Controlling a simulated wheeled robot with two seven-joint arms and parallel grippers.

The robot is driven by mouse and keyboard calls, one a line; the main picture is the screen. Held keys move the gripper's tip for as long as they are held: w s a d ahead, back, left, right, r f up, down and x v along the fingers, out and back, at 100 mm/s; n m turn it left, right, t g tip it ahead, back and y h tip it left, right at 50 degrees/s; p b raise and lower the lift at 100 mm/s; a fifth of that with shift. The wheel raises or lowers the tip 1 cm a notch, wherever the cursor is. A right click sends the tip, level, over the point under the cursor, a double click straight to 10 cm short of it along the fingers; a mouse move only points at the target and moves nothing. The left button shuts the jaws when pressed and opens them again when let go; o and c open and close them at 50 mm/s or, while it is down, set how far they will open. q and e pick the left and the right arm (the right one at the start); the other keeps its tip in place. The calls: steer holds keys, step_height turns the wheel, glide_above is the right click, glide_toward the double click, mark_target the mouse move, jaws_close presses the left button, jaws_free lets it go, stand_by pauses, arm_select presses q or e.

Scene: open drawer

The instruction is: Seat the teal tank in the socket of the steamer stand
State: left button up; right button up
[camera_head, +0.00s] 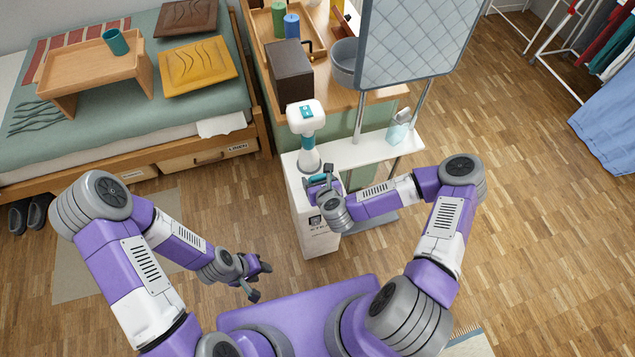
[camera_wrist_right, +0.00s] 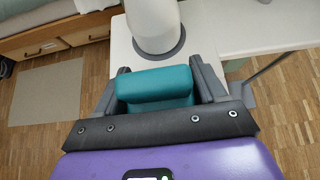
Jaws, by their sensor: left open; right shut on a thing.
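The teal tank (camera_wrist_right: 155,84) is a block held between the fingers of my right gripper (camera_wrist_right: 160,76) in the right wrist view. In the head view a small part of the teal tank (camera_head: 318,178) shows at the right gripper (camera_head: 322,184), over the near part of the steamer stand. The steamer stand (camera_head: 318,243) is a white upright body with a white top. The socket is not clearly visible; my gripper and the tank cover that area. I cannot tell whether the tank touches the stand. My left gripper (camera_head: 261,282) is open and empty, low over the floor.
A white and teal column (camera_head: 306,142) stands on the stand top, just beyond the tank. A padded grey board (camera_head: 415,40) rises behind it on metal poles. A clear bottle (camera_head: 398,130) stands to the right. A bed (camera_head: 130,120) is at left; open floor lies right.

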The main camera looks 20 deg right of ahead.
steer(key=shift+f, duration=0.1)
steer(key=o, duration=1.2)
